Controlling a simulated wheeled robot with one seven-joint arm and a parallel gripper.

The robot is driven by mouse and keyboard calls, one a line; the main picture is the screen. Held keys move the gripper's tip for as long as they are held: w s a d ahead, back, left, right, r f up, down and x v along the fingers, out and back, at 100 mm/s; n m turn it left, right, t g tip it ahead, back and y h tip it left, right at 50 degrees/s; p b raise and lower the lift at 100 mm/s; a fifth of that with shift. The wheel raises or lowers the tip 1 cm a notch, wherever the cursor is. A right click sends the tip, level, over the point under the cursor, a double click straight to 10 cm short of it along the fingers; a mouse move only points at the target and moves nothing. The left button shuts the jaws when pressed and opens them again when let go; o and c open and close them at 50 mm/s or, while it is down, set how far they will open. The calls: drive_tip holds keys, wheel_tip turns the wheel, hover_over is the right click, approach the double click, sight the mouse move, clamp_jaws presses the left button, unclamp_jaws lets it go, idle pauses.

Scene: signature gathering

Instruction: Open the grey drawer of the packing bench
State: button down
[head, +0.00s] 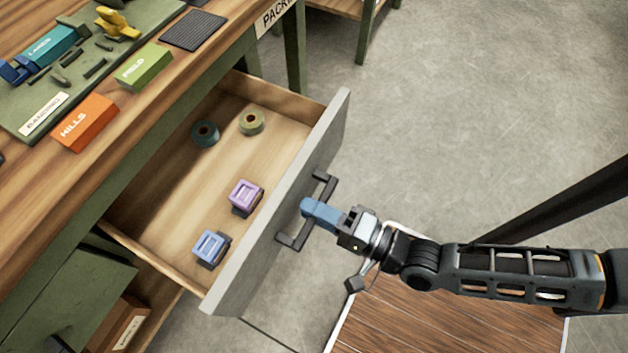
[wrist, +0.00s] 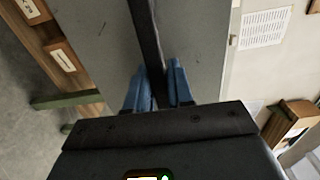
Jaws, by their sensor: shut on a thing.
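The grey drawer (head: 335,118) of the packing bench (head: 190,95) stands pulled well out, and its wooden inside shows in the head view. Its black bar handle (head: 292,241) is on the front face. My gripper (head: 308,208) is at the middle of this handle with its blue fingers shut on it. In the wrist view the handle (wrist: 146,35) runs between the two blue fingers (wrist: 158,88), and the grey drawer front (wrist: 95,40) lies behind. The part of the handle between the fingertips is hidden.
In the drawer lie a teal roll (head: 205,133), an olive roll (head: 251,122), a purple block (head: 245,195) and a blue block (head: 210,247). An orange box (head: 85,122) and a green box (head: 143,66) sit on the bench top. Grey floor (head: 470,110) is clear at upper right.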

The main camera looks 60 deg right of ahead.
drive_tip(key=c, duration=1.1)
unclamp_jaws()
drive_tip(key=s, duration=0.7)
drive_tip(key=shift+s+b, duration=0.35)
drive_tip(key=shift+s, duration=0.05)
